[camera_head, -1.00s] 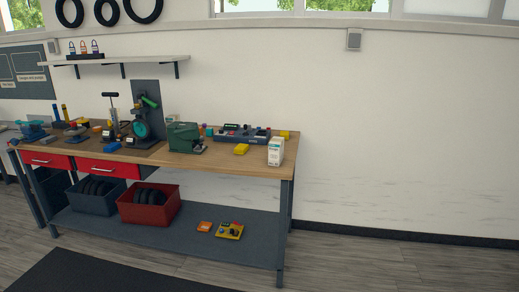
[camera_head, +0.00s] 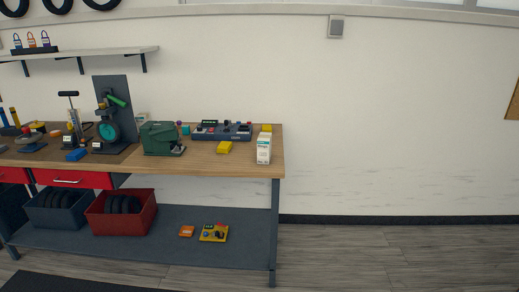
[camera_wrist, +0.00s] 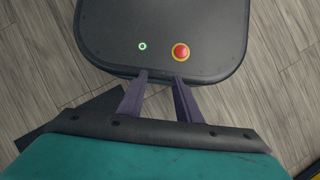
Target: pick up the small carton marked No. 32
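A small white carton (camera_head: 264,148) stands upright near the right end of the wooden workbench (camera_head: 205,163) in the head view. Its print is too small to read, so I cannot tell whether it is marked No. 32. My gripper (camera_wrist: 160,76) shows in the wrist view with its two fingers apart and nothing between them. It hangs above my own base, away from the bench. My gripper is not in the head view.
The lower shelf holds a red bin (camera_head: 121,212) and a yellow item (camera_head: 214,232). The floor to the bench's right is clear.

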